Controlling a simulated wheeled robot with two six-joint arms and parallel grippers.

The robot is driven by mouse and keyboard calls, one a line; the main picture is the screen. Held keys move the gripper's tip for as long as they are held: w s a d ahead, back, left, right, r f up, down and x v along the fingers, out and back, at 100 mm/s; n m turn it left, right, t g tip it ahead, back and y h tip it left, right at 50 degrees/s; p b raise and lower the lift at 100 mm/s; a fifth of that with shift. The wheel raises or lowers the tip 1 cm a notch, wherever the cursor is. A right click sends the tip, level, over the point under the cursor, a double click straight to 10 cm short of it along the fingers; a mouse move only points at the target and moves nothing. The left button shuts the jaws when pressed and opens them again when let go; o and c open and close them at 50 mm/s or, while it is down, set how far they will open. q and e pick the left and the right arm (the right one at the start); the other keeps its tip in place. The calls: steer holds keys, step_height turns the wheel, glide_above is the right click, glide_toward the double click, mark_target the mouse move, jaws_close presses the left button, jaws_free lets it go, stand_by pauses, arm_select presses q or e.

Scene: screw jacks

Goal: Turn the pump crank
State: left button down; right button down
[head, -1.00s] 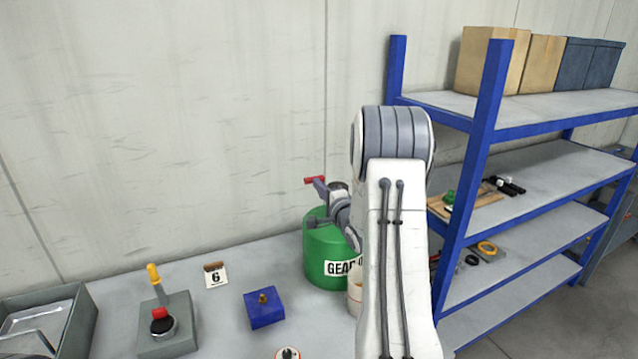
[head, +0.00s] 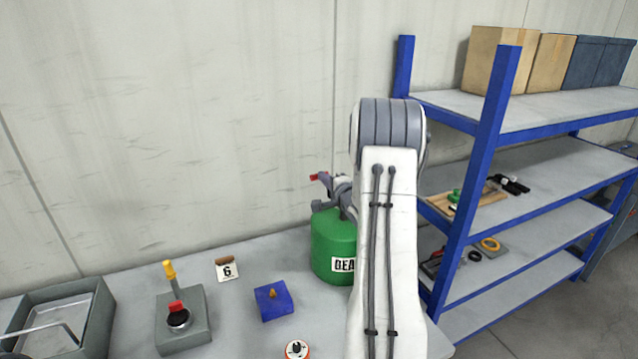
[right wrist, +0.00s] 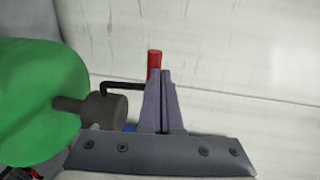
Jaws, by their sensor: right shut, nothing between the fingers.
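A green drum (head: 332,245) with a partly hidden white label stands at the back of the bench. Its dark pump (right wrist: 105,108) and thin bent crank arm (right wrist: 122,86) show in the right wrist view. The red crank handle (right wrist: 154,62) sits at the arm's end; its tip also shows in the head view (head: 313,177). My right gripper (right wrist: 162,75) is shut and empty, its fingertips right beside the handle. Whether they touch it I cannot tell. In the head view my right gripper (head: 326,181) covers most of the pump. My left gripper is not in view.
A blue block (head: 272,303), a grey lever box (head: 188,330), a number 6 card (head: 227,271) and a grey tray (head: 95,318) stand on the bench. Blue shelving (head: 480,150) is at the right. A wall (head: 180,110) rises behind the drum.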

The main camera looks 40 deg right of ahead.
steer(key=shift+w+d+r, duration=0.15)
steer(key=shift+w+d, duration=0.05)
steer(key=shift+w, duration=0.55)
steer(key=shift+w+d+r, duration=0.1)
steer(key=shift+w+d, duration=0.1)
steer(key=shift+w, duration=0.5)
